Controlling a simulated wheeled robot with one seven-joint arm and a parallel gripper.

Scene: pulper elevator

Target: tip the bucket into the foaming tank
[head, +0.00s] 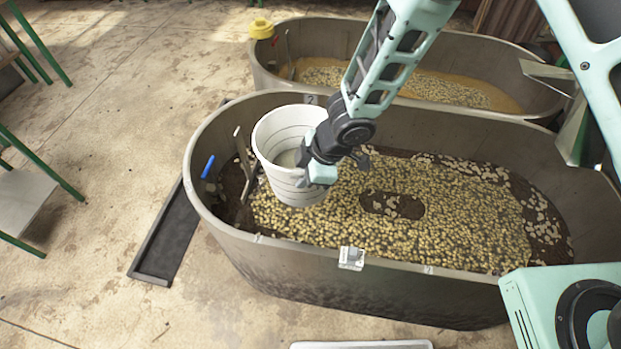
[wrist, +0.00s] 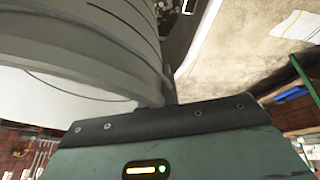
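A white ribbed bucket (head: 281,178) hangs over the left part of the near metal tank (head: 207,208), close to upright, its mouth facing up. A pale patch shows low inside it; I cannot tell what it is. My gripper (head: 309,164) is at the bucket's right side and appears shut on its wall; the fingertips are partly hidden. The bucket (wrist: 75,50) fills the upper left of the wrist view, right against the gripper. The near tank holds a layer of yellowish beans with dark gaps. The far tank (head: 262,72) holds brownish-yellow, foamy-looking liquid with pale beans.
A yellow object (head: 262,28) sits on the far tank's left rim. A blue-handled tool (head: 208,167) stands at the near tank's left end. A dark floor channel (head: 165,243) lies left of it. Green-legged tables (head: 22,205) stand at far left, with open concrete floor between.

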